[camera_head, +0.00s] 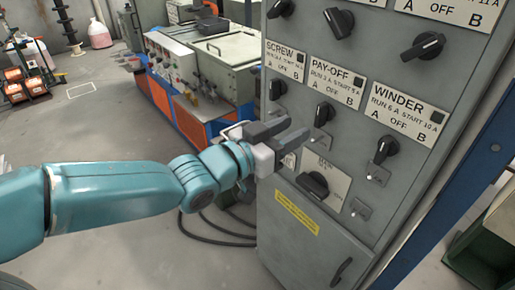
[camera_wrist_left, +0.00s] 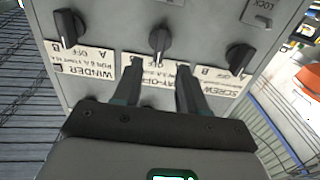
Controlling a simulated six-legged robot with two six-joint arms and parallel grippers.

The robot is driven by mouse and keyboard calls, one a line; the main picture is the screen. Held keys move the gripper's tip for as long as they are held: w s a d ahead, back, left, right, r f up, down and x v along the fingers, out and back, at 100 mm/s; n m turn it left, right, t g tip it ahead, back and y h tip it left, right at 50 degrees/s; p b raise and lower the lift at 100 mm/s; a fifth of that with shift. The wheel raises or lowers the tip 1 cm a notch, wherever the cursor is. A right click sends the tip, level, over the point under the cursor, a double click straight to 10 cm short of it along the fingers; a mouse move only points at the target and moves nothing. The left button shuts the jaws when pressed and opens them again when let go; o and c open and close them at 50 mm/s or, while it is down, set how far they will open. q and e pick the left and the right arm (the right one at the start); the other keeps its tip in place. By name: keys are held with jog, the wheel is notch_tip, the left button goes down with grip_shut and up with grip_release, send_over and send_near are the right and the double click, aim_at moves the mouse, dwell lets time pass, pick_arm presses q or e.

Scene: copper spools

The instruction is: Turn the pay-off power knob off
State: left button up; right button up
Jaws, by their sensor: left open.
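The black pay-off knob (camera_head: 323,113) sits below the PAY-OFF label (camera_head: 336,82) on the grey cabinet front. In the wrist view, which is upside down, the knob (camera_wrist_left: 159,40) is in the middle, its grip roughly upright; I cannot tell for sure which mark it points at. My left gripper (camera_head: 298,130) is open and empty, left of and a little below the knob in the head view. In the wrist view its two fingers (camera_wrist_left: 157,80) lie either side of the pay-off label, short of the knob, with a gap to it. My right gripper is not in view.
The screw knob (camera_head: 277,89) and the winder knob (camera_head: 386,149) flank the pay-off knob. A larger black switch (camera_head: 313,185) and small padlock tabs (camera_head: 376,174) are below. An orange and blue machine (camera_head: 190,105) stands behind my left arm.

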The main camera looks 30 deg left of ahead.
pick_arm(q)
jog(key=v, duration=0.9)
jog(key=shift+p, duration=0.35)
jog(key=w+d+f+n+g+p, duration=0.1)
jog(key=d+f+g, duration=0.15)
jog(key=f, duration=0.65)
jog(key=w+d+f+n+g, duration=0.1)
jog(key=d+f+n+g, duration=0.15)
jog(key=f, duration=0.65)
jog(key=w+d+f+n+g+p, duration=0.1)
jog(key=w+d+f+g, duration=0.15)
jog(key=f, duration=0.65)
jog(key=s+d+f+n+g+y, duration=0.1)
jog(key=s+d+f+g+y, duration=0.1)
jog(key=s+f+g, duration=0.7)
jog(key=s+f, duration=0.7)
jog(key=f, duration=0.3)
jog(key=shift+d+f+p, duration=0.25)
jog(key=shift+d+p, duration=0.05)
jog(key=shift+p, duration=0.1)
jog(key=shift+s+n, duration=0.1)
jog(key=shift+n, duration=0.15)
